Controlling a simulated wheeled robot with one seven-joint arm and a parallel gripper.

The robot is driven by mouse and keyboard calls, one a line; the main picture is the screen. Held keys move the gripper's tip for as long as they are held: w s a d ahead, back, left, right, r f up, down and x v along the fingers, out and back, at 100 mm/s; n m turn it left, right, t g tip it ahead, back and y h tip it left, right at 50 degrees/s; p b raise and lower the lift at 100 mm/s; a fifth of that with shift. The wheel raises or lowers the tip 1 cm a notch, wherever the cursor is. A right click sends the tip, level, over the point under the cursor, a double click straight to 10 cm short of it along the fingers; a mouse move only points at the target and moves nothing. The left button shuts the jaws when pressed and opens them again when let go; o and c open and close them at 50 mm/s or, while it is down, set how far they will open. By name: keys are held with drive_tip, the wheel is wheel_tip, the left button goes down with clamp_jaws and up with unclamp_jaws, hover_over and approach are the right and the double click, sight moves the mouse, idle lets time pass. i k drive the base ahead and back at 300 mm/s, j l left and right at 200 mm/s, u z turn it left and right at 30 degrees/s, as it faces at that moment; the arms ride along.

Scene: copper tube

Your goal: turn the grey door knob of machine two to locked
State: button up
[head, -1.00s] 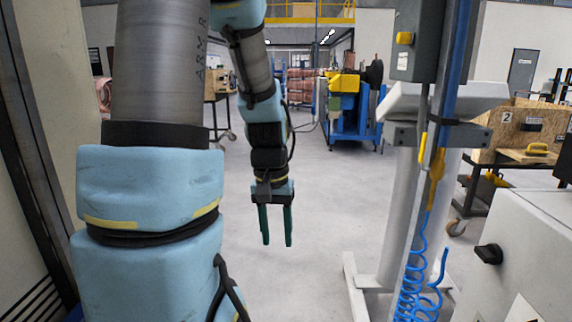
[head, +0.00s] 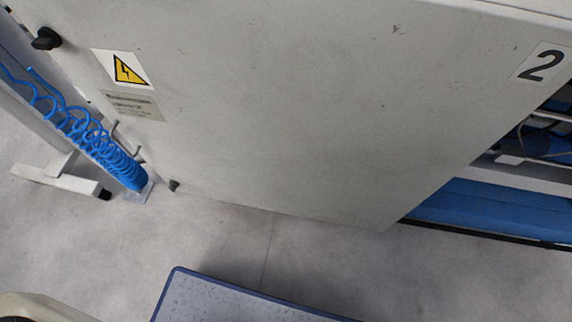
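A light grey machine cabinet (head: 290,110) marked with a "2" label (head: 541,64) fills most of the head view. A small black knob (head: 46,39) sits on its face at the upper left; its turn position is hard to read at this size. No grey knob shows apart from this dark one. A yellow electrical warning sign (head: 125,69) and a small plate (head: 133,105) are to the right of and below the knob. My gripper is not in the head view now.
A coiled blue air hose (head: 100,150) hangs at the left, beside a white stand foot (head: 62,178). A blue-edged mat (head: 225,300) lies on the floor in front of the cabinet. Blue machine parts (head: 490,210) show at the right. The grey floor between is clear.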

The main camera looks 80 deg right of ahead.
sight(173, 184)
drive_tip(key=k+j+z, duration=0.1)
drive_tip(key=z, duration=1.9)
drive_tip(key=k+l+z, duration=0.2)
drive_tip(key=k, duration=0.15)
drive_tip(key=k+l+z, duration=0.2)
drive_tip(key=u, duration=0.45)
drive_tip(key=j+u, duration=0.1)
drive_tip(key=u, duration=0.75)
drive_tip(key=j+u, duration=0.1)
drive_tip(key=u, duration=0.75)
